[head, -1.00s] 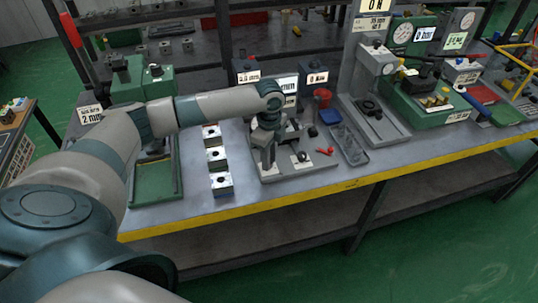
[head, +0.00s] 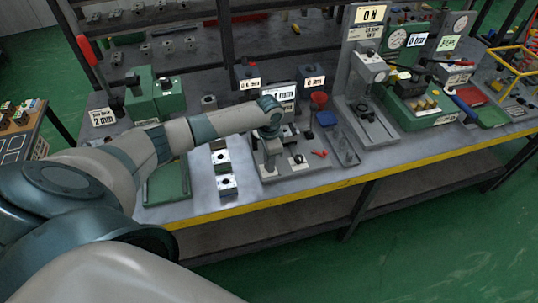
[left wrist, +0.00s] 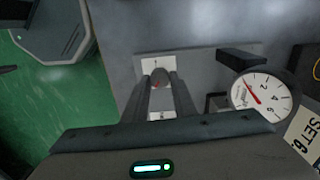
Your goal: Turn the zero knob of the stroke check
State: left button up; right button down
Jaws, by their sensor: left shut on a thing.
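The stroke check fixture, a grey base plate (head: 292,169) with small parts on it, stands on the bench in the head view. My left gripper (head: 269,163) reaches down over its left part. A white round dial (left wrist: 264,97) with a red needle sits to the right of the fingers. My right gripper is not in view.
A red-handled part (head: 319,153) lies at the fixture's right. Metal blocks (head: 222,160) stand in a row to its left, beside a green tray (head: 167,184). A tall grey stand (head: 362,75) and green gauge stations are to the right. The bench has a yellow front edge (head: 280,204).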

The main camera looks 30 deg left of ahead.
pick_arm(q)
jog(key=shift+w+r+n+p, duration=0.1)
jog(key=shift+n+p, duration=0.3)
jog(key=shift+n, duration=0.2)
jog(key=o, duration=1)
jog(key=shift+o, duration=0.2)
notch_tip(320, 180, up, 17)
jog(key=b, duration=0.5)
jog(key=shift+r, duration=0.2)
